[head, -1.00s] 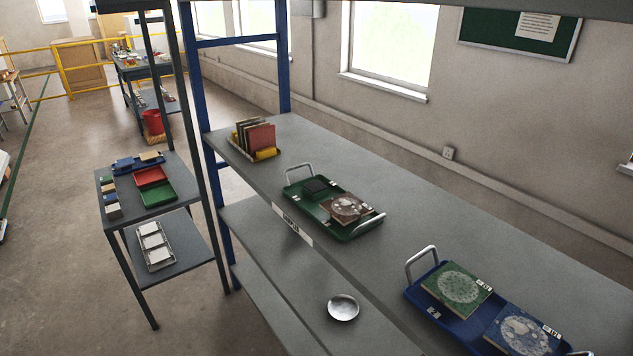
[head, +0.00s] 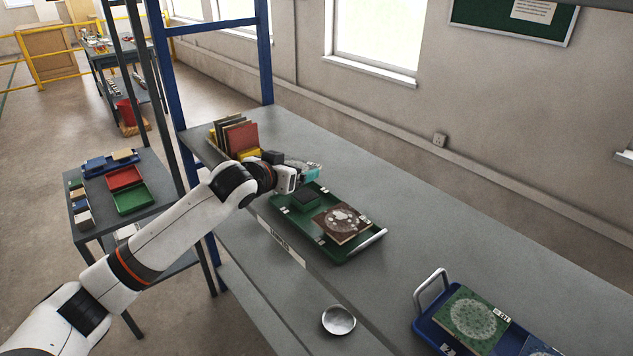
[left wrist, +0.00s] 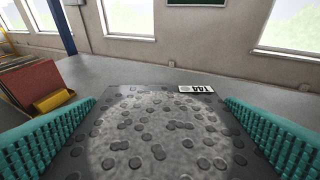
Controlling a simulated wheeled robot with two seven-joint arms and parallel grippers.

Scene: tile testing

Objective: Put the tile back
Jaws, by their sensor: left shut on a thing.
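My left gripper (head: 308,175) has teal ribbed fingers and is shut on a dark grey tile with a pale round patch and darker dots. The tile (left wrist: 150,135) lies between both fingers in the left wrist view, with a white label at its far edge. In the head view the tile (head: 298,164) is partly hidden by the gripper, near the far left end of the green tray (head: 342,256). The tray holds a dark square pad (head: 305,196) at its left and a brown tile with a pale pattern (head: 341,222) at its right. My right gripper is out of view.
A rack of upright tiles with a red one in front (head: 242,138) stands left of my gripper. A blue tray (head: 428,327) with a green tile (head: 472,317) is at the right. The shelf behind the trays is clear.

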